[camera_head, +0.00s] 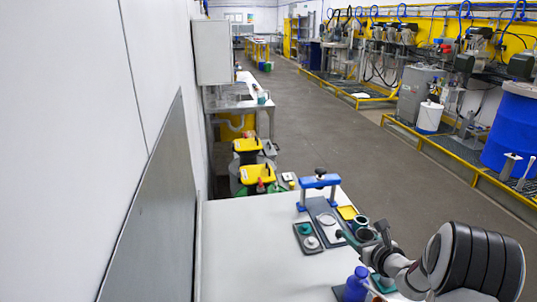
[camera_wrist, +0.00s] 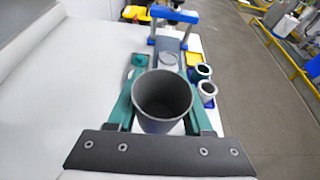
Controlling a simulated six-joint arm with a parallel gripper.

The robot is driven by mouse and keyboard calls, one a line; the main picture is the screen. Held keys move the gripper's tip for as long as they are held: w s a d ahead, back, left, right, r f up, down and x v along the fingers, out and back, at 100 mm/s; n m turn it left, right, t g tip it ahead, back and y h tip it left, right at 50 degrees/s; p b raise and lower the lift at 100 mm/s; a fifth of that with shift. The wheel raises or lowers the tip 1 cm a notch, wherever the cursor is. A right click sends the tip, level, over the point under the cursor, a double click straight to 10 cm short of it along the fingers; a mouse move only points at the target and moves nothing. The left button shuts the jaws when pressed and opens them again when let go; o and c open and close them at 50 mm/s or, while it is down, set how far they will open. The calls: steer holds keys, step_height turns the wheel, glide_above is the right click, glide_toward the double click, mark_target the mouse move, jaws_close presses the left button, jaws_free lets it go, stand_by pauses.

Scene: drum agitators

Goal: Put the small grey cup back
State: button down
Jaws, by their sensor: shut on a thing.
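The small grey cup (camera_wrist: 162,98) is between the two teal fingers of my gripper (camera_wrist: 163,88) in the wrist view. My gripper is shut on it, one finger on each side. The cup's open mouth faces the camera, and its inside looks empty. In the head view the cup (camera_head: 365,236) shows at my gripper (camera_head: 364,238), over the right part of the white table (camera_head: 245,255). Its base is hidden, so I cannot tell whether it touches the table.
A blue clamp frame (camera_head: 319,181) stands at the table's far end. Two small cups (camera_wrist: 204,70) (camera_wrist: 207,89) stand right of the held cup. A blue bottle (camera_head: 356,284) stands at front.

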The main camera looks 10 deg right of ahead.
steer(key=s+a+r+n+y, duration=0.2)
steer(key=a+r+n+y, duration=0.1)
steer(key=a+r, duration=1.2)
steer(key=s+a+r+y, duration=0.1)
steer(key=s+a+r, duration=0.7)
steer(key=a+r, duration=0.15)
steer(key=w+d+f+m+h, duration=0.1)
steer(key=w+d+f, duration=0.1)
steer(key=d+f, duration=0.6)
steer(key=w+d+f+m+h, duration=0.1)
steer(key=w+d+f, duration=0.2)
steer(key=d+f, duration=0.5)
steer(key=s+d+f+m+h, duration=0.2)
steer(key=s+d+f, duration=0.1)
steer(key=d+f, duration=0.2)
steer(key=s+d+f+m+h, duration=0.1)
steer(key=s+d+f+h, duration=0.1)
steer(key=d+f, duration=0.4)
steer(key=s+d+f+m+g+h, duration=0.1)
steer(key=s+d+f, duration=0.4)
steer(key=d, duration=0.5)
steer(key=shift+d+f+m+h, duration=0.2)
steer(key=shift+f+m+h, duration=0.1)
steer(key=shift+m+h, duration=0.55)
steer(key=shift+s+d+f+h, duration=0.15)
steer(key=shift+f+h, duration=0.05)
steer(key=shift+h, duration=0.05)
steer(key=shift+f, duration=3.35)
steer(key=shift+f, duration=0.55)
steer(key=shift+f, duration=0.2)
